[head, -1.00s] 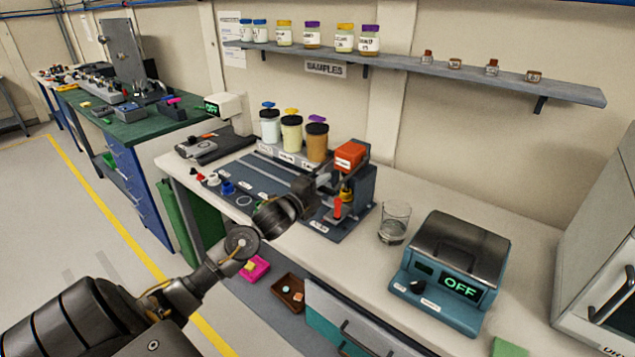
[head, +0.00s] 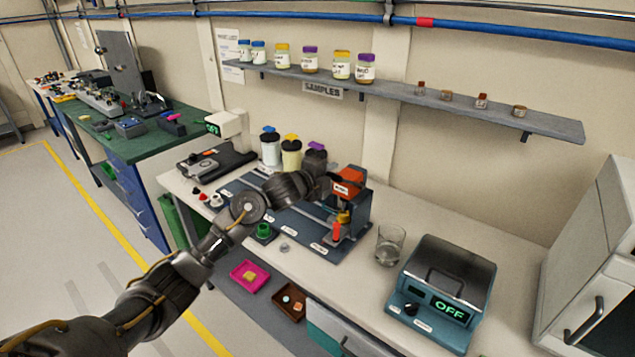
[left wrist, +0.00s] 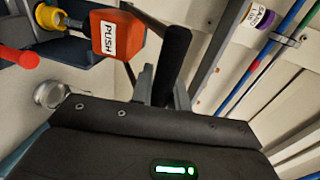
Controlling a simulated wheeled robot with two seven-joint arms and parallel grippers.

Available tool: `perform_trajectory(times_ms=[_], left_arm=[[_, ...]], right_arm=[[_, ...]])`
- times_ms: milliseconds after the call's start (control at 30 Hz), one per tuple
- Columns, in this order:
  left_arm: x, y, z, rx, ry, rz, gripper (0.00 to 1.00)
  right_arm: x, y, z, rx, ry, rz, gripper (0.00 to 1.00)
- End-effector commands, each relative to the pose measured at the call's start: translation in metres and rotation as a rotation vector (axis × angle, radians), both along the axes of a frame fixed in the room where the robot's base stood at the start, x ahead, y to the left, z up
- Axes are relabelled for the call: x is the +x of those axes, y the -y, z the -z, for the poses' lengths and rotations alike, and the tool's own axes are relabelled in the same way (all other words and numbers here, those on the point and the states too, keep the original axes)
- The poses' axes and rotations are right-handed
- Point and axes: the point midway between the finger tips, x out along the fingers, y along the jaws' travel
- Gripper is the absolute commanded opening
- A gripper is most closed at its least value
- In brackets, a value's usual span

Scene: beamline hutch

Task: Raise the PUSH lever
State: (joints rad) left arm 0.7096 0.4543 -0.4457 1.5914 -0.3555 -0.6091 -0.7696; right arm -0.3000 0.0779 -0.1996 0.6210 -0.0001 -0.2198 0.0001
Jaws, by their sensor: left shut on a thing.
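The PUSH lever (head: 347,181) has an orange block on top of a grey press (head: 358,208). The orange block also shows in the left wrist view (left wrist: 112,36), its white PUSH label facing the camera, with a black bar (left wrist: 174,55) close beside it. My left gripper (head: 326,187) is at the left side of the orange block, about level with it. It is shut on the lever, though its fingertips are partly hidden in the head view. My right gripper is not in view.
A clear beaker (head: 389,246) stands right of the press, with a teal device (head: 440,290) reading OFF further right. Capped jars (head: 291,154) stand behind my left wrist. A shelf (head: 450,100) runs along the wall above. The bench between beaker and wall is clear.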

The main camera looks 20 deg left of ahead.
Motion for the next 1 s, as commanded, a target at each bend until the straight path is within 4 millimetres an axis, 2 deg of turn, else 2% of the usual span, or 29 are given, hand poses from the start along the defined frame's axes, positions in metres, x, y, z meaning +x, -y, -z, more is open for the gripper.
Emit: perform_trajectory(times_ms=[100, 300, 1000], left_arm=[[0.007, 0.002, -0.011, -0.001, 0.004, 0.001, 0.0], [0.015, 0.004, -0.019, -0.002, 0.003, 0.0, 0.0], [0.02, 0.005, -0.023, -0.002, 0.001, -0.001, 0.0]], right_arm=[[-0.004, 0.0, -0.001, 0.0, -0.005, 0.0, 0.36], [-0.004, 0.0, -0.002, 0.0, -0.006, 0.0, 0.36], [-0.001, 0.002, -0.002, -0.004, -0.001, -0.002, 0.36]])
